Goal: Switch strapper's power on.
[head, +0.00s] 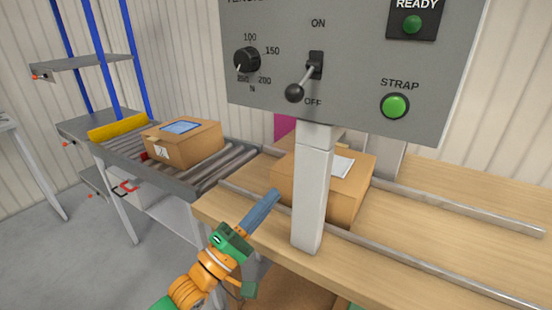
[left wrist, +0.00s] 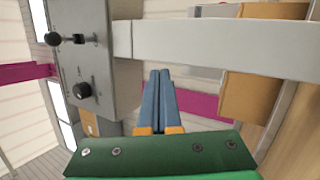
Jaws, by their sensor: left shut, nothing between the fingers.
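The strapper's grey control panel (head: 350,90) fills the upper middle of the head view. Its power lever (head: 304,80), with a black ball end, tilts down and left toward OFF, below the ON mark. The lever also shows at the upper left of the left wrist view (left wrist: 66,39), on the panel (left wrist: 112,65). My left gripper (head: 275,194) is shut and empty, below and left of the panel, apart from the lever. In the left wrist view its blue fingers (left wrist: 158,74) are together and point toward the grey post. My right gripper is not seen.
The panel stands on a grey post (head: 312,195), just right of my left gripper. A dial (head: 246,61), the green STRAP button (head: 395,105) and the READY lamp (head: 412,24) are on the panel. Cartons lie on the wooden table (head: 430,220) and roller conveyor (head: 225,168).

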